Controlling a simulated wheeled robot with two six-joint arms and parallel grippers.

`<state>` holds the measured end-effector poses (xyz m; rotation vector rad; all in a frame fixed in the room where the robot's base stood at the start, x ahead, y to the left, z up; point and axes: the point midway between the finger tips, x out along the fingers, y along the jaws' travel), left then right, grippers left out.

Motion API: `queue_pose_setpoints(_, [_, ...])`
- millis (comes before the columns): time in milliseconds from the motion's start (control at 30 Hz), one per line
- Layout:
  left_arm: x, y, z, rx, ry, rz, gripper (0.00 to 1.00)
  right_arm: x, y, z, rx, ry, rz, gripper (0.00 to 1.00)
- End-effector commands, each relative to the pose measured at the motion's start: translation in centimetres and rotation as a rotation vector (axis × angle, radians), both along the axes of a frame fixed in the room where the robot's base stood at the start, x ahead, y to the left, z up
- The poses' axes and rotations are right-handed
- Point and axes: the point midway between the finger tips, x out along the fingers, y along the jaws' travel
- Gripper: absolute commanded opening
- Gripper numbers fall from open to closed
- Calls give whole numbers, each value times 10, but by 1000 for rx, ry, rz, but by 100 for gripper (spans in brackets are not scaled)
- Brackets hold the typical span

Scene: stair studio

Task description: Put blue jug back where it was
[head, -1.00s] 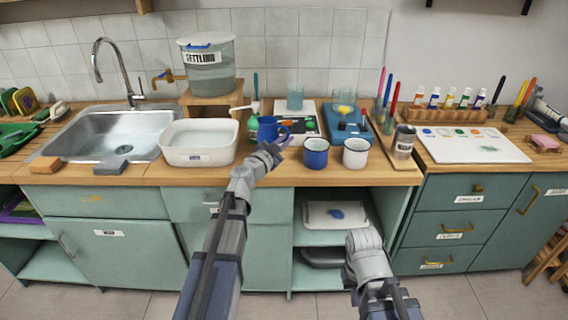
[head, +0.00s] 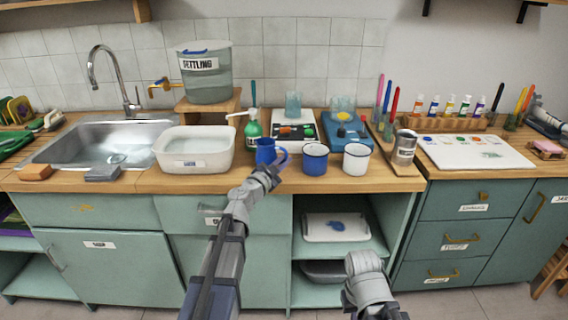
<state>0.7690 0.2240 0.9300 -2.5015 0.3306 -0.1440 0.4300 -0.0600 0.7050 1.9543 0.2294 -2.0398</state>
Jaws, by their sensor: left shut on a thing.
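The blue jug (head: 265,151) is upright in the head view, just left of a blue enamel mug (head: 315,158) and right of the white tub. My left gripper (head: 273,165) is shut on the jug at its near right side, by the handle. The fingertips are partly hidden against the jug. The jug is low over the front of the wooden counter (head: 240,181); I cannot tell whether its base touches the wood. My right gripper is not in view; only part of my right arm shows at the bottom.
A white tub (head: 193,150) stands left of the jug. A green pump bottle (head: 253,131) is behind it. The sink (head: 100,140) is further left. The counter's front edge is close.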

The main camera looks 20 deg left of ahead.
Motion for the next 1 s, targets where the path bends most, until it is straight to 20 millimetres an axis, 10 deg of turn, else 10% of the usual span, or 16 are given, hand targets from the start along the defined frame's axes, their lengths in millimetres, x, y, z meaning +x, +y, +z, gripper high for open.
queue_pose_setpoints(100, [0,0,-4,0,0,0,0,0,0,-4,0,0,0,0])
queue_pose_setpoints(400, [0,0,-3,0,0,0,40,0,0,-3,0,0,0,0])
queue_pose_setpoints(733, [-1,0,3,0,0,0,40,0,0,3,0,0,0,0])
queue_pose_setpoints(1000, [-55,14,-2,0,0,2,40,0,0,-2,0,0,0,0])
